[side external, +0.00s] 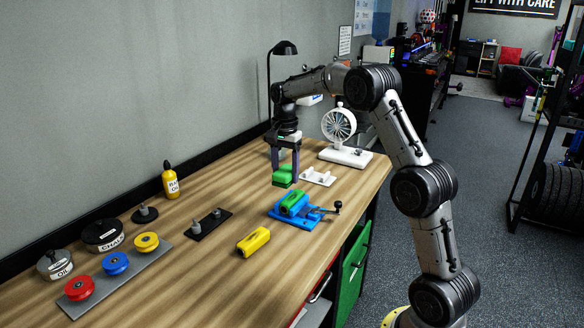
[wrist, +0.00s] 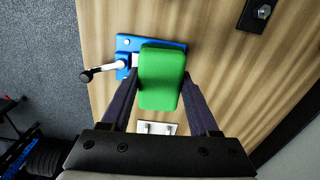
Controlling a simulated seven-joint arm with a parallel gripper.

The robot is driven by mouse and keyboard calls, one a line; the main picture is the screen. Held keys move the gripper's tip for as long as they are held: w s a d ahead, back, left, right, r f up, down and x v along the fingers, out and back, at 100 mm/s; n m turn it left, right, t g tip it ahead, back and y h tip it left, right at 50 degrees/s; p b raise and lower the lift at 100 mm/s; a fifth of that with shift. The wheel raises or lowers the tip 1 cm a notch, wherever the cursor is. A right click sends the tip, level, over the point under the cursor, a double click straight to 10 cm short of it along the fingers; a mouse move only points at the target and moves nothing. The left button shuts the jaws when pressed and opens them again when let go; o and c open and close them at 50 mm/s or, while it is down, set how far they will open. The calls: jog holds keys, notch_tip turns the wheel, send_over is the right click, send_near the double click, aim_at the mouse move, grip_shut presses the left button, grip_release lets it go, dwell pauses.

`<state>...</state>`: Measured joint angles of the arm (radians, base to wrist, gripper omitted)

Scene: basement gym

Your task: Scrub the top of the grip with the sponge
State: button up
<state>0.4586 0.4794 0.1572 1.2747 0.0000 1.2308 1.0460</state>
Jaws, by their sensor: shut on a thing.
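My gripper (side external: 284,176) points down above the table and is shut on a green sponge block (side external: 281,180). In the wrist view the sponge (wrist: 162,76) sits between the two fingers (wrist: 162,100). A green grip (side external: 293,202) lies clamped in a blue vise (side external: 283,215) with a crank handle on its right. The sponge is apart from the grip, behind and slightly left of it in the side view. In the wrist view the sponge hides the grip and part of the vise (wrist: 126,46).
A yellow grip (side external: 253,241) lies in front of the vise. A white bracket (side external: 318,177) and a white fan (side external: 339,125) stand behind it. A black plate with pegs (side external: 208,224), a yellow bottle (side external: 170,181) and colored spools on a grey rack (side external: 117,284) are left.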

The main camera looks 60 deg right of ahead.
aim_at(286, 203)
jog(key=shift+f, duration=3.1)
jog(key=shift+d+f, duration=0.55)
jog(key=shift+d, duration=3.35)
jog(key=shift+a, duration=3.8)
jog(key=shift+a+r, duration=0.15)
jog(key=shift+r, duration=3.95)
jog(key=shift+f, duration=0.1)
